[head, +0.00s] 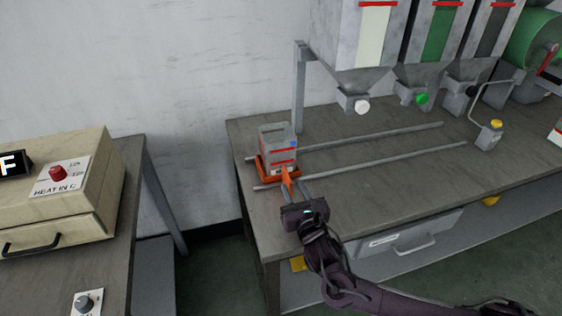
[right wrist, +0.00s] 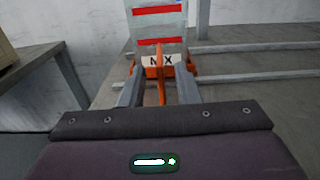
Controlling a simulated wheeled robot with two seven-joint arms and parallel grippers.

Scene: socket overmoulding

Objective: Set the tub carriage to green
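The orange tub carriage (head: 263,172) stands at the left end of two rails. It carries a grey tub (head: 277,146) with red lines. In the right wrist view a "MIX" label (right wrist: 158,60) shows on the carriage front, with an upright orange handle (right wrist: 161,85) before it. My right gripper (head: 291,180) is at the handle. Its fingers (right wrist: 160,84) stand apart, one on each side of the handle, with gaps visible. The green-striped hopper (head: 438,35) with its green knob (head: 423,98) hangs over the rails to the right. My left gripper is out of view.
A white-striped hopper (head: 373,35) with a white knob (head: 361,106) is left of the green one; a dark-striped hopper (head: 492,35) is right. The rails (head: 360,168) look clear. A yellow-topped post (head: 490,135) stands near their right end. A beige heater (head: 60,190) stands left.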

